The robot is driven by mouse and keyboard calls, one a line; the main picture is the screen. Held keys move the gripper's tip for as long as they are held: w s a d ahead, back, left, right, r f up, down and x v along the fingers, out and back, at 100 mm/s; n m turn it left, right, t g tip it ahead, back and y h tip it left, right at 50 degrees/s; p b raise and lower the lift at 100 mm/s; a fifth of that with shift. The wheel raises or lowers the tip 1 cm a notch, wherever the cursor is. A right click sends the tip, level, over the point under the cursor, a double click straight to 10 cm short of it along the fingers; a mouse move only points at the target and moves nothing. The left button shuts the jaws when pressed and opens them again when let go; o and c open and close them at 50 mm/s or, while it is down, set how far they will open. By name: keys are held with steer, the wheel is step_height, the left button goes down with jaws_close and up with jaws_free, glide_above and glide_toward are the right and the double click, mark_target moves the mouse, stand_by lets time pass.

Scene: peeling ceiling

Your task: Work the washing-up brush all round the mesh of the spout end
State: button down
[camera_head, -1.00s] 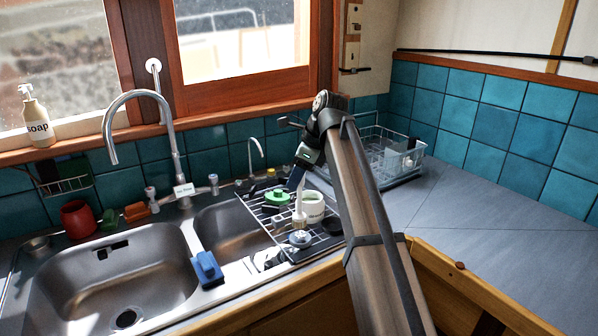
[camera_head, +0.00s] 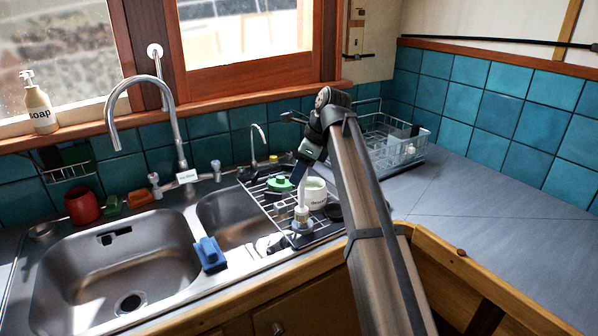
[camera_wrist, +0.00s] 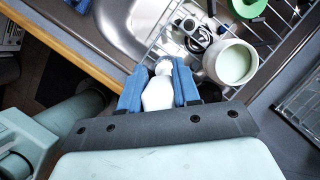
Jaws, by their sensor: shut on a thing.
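My gripper (camera_head: 301,172) reaches down over the drying rack beside the small sink. Its blue fingers (camera_wrist: 159,88) are shut on the white washing-up brush (camera_wrist: 158,93). In the head view the brush (camera_head: 301,198) hangs roughly upright with its head downward. Just under it is a small round grey metal piece (camera_head: 303,229), which looks like the spout end. The brush head overlaps it in the head view, so I cannot tell whether they touch. The mesh is too small to make out. In the wrist view small metal parts lie beyond the brush head.
A pale pot (camera_head: 314,193) stands right behind the brush, close to my fingers. A green lid (camera_head: 279,184) lies on the wire rack (camera_head: 266,207). A blue sponge block (camera_head: 210,254) sits between the sinks. The grey worktop (camera_head: 470,205) at right is clear.

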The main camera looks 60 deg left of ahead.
steer(key=shift+f, duration=0.6)
stand_by(0.6)
stand_by(0.5)
steer(key=shift+w+d, duration=0.1)
steer(key=shift+d, duration=0.15)
steer(key=shift+w, duration=0.3)
